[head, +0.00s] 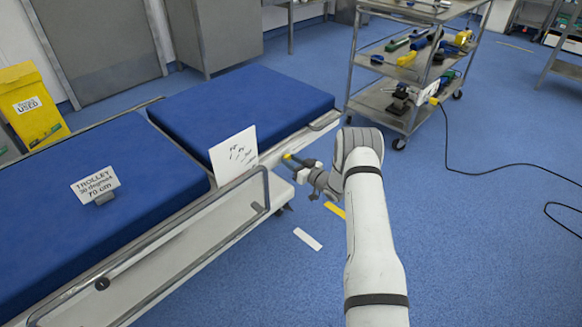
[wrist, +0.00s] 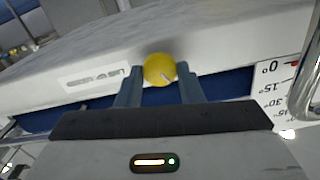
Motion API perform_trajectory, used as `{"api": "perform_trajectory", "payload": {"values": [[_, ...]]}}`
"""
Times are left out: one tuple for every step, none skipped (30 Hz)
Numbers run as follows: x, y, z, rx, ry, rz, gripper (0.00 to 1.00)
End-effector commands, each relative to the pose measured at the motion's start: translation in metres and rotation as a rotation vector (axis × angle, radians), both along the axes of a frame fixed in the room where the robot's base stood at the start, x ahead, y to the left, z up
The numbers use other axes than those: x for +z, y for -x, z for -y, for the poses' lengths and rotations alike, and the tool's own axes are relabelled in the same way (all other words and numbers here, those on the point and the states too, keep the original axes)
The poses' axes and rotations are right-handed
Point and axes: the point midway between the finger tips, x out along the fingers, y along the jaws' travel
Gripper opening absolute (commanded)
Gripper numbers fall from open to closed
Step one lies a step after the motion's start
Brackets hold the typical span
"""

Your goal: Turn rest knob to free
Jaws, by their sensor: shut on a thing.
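The rest knob (wrist: 160,69) is a round yellow knob on the pale side rail of the table, with a small light pointer mark on its face. My gripper (wrist: 160,88) has its two fingers on either side of the knob and is shut on it. In the head view my gripper (head: 300,165) reaches the table's side near the hinge between the cushions, and a bit of yellow shows at its tip. Any free or lock lettering by the knob is too small to read.
The table has blue cushions (head: 245,105) and a side rail (head: 160,240). An angle scale (wrist: 272,85) with degree marks sits right of the knob.

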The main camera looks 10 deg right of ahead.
Motion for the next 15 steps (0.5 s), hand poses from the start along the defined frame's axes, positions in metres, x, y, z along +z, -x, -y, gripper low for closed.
{"api": "perform_trajectory", "payload": {"values": [[-0.0033, 0.0003, -0.0017, 0.004, 0.035, 0.027, 0.11], [-0.0035, 0.0005, -0.0018, 0.004, 0.057, 0.044, 0.11], [-0.0033, 0.0005, -0.0019, 0.004, 0.088, 0.066, 0.11], [-0.0031, 0.0006, -0.002, 0.004, 0.111, 0.084, 0.11], [-0.0032, 0.0006, -0.0021, 0.004, 0.134, 0.1, 0.11], [-0.0034, 0.0006, -0.0022, 0.004, 0.164, 0.122, 0.11], [-0.0035, 0.0007, -0.0023, 0.005, 0.188, 0.14, 0.11], [-0.0034, 0.0007, -0.0024, 0.005, 0.211, 0.156, 0.11], [-0.0032, 0.0008, -0.0025, 0.005, 0.241, 0.178, 0.11], [-0.0035, 0.0009, -0.0027, 0.005, 0.265, 0.194, 0.11], [-0.0038, 0.0011, -0.0027, 0.005, 0.288, 0.211, 0.11], [-0.004, 0.0011, -0.0029, 0.005, 0.319, 0.233, 0.11], [-0.0038, 0.0011, -0.0029, 0.005, 0.342, 0.25, 0.11], [-0.0036, 0.001, -0.003, 0.005, 0.365, 0.268, 0.11], [-0.0037, 0.0012, -0.0032, 0.005, 0.395, 0.29, 0.11]]}}
